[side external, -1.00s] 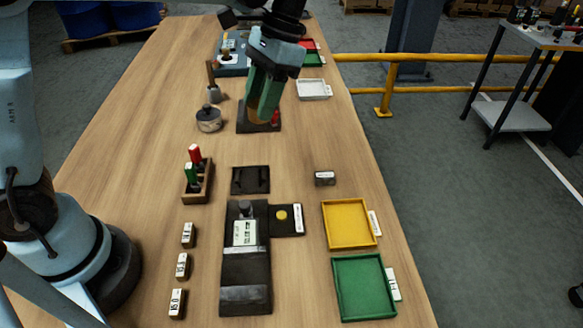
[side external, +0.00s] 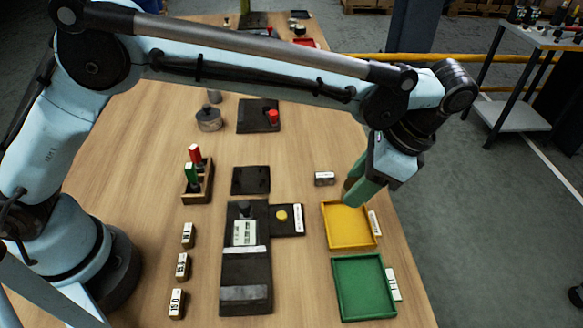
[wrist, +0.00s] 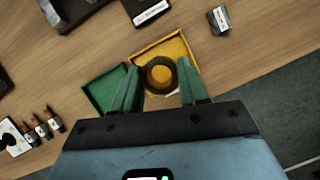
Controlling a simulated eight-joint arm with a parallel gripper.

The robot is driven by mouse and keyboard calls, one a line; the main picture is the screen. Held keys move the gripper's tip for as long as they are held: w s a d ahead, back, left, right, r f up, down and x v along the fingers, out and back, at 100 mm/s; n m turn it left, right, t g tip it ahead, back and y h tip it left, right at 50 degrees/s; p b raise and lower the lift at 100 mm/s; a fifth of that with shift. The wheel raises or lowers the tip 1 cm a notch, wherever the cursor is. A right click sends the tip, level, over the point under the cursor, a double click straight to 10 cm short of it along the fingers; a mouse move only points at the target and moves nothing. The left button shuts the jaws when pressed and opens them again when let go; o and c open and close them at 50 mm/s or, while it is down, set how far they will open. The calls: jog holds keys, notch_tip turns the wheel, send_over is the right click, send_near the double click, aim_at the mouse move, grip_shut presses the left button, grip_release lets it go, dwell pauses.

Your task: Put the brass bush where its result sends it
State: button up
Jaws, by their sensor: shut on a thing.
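My gripper (side external: 358,191), with green fingers, is shut on the brass bush (side external: 349,184) and holds it just above the far end of the yellow tray (side external: 350,243). The bush is mostly hidden by the fingers in the side view. In the wrist view the bush (wrist: 146,80) shows as a ring between the fingertips (wrist: 158,90), with the yellow tray (wrist: 178,46) behind it. The green tray (side external: 363,287) lies nearer the camera, beside the yellow one. The yellow tray looks empty in the side view.
A dark gauge block (side external: 246,270) with a display stands left of the trays. A small labelled block (side external: 325,178) sits close left of my gripper.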

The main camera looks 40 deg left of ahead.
jog(key=shift+f, duration=3.6)
jog(key=shift+f, duration=0.4)
jog(key=o, duration=1.2)
jog(key=shift+o, duration=0.2)
notch_tip(320, 180, up, 7)
jog(key=shift+a, duration=0.1)
